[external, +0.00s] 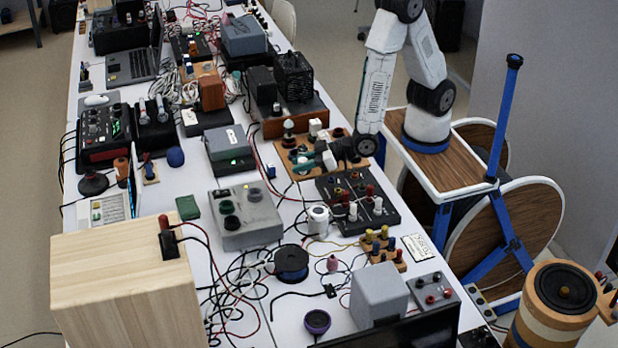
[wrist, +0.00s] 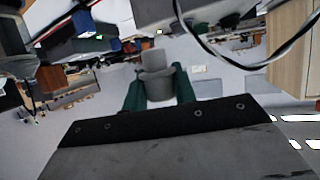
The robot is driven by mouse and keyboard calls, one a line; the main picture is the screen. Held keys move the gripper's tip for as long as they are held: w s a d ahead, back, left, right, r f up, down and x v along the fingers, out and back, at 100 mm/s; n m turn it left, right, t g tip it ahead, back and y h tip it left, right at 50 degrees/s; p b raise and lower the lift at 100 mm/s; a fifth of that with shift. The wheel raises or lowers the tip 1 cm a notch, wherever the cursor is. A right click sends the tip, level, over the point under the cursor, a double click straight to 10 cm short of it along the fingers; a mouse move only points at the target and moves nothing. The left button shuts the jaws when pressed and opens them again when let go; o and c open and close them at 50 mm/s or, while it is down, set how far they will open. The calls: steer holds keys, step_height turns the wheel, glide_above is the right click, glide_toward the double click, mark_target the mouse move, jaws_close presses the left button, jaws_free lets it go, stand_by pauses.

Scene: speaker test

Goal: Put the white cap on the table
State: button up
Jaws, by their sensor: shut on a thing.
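My gripper (external: 305,160) is low over the near part of a wooden board (external: 284,152) in the external view. In the wrist view its two dark green fingers (wrist: 157,88) are shut on the sides of a pale, stepped round piece, the white cap (wrist: 155,62). The fingers hide part of its sides. In the external view I cannot clearly tell the cap from the gripper and the small parts around it, nor whether it touches the board.
A black board with plugs (external: 357,202) is just in front of my gripper. A white cylinder (external: 318,221) and a grey box with knobs (external: 245,215) stand nearby. Cables cross the crowded white table (external: 200,180). A large wooden box (external: 120,255) stands front left.

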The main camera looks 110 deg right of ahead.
steer(key=w+d+r, duration=0.7)
steer(key=w+d, duration=0.1)
steer(key=w, duration=0.3)
steer(key=s+a+f, duration=0.2)
steer(key=s, duration=0.1)
steer(key=s+a+f, duration=0.2)
steer(key=s+a, duration=0.1)
steer(key=s, duration=0.1)
steer(key=s+a+f, duration=0.3)
steer(key=s, duration=0.1)
steer(key=shift+s, duration=0.2)
steer(key=shift+d+r, duration=0.2)
steer(key=shift+d, duration=0.05)
steer(key=shift+w, duration=0.1)
